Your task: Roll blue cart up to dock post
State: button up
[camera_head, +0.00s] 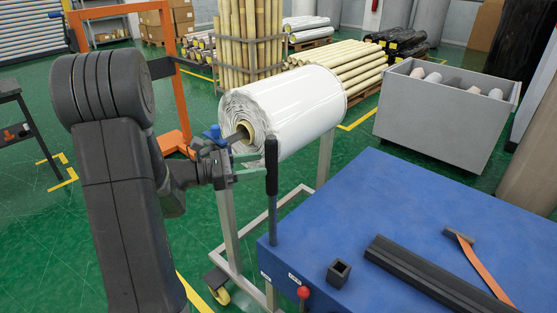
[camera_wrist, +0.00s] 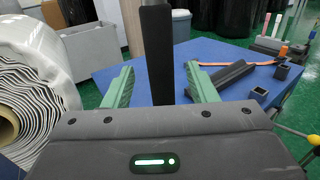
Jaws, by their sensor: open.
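The blue cart (camera_head: 390,200) has a broad flat blue top and fills the lower right of the head view. Its blue top (camera_wrist: 215,55) also shows behind my fingers in the wrist view. An upright black-gripped handle (camera_head: 271,165) stands at its near left corner. My gripper (camera_head: 250,160) is open beside this handle. In the wrist view the handle (camera_wrist: 156,40) stands upright between the lines of the two green fingers (camera_wrist: 160,70), with gaps on both sides. I cannot tell how deep it sits between them. I cannot make out which thing is the dock post.
A large white wrapped roll (camera_head: 290,105) lies on a metal stand (camera_head: 228,225) close behind my gripper. On the cart lie a black bar (camera_head: 435,275), a small square socket (camera_head: 339,272) and an orange-strapped tool (camera_head: 480,262). A grey bin (camera_head: 430,120) stands behind. Green floor shows at left.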

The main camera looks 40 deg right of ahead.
jog(key=x, duration=0.6)
jog(key=shift+d+p, duration=0.35)
jog(key=shift+d, duration=0.05)
jog(key=shift+s, duration=0.15)
grip_shut()
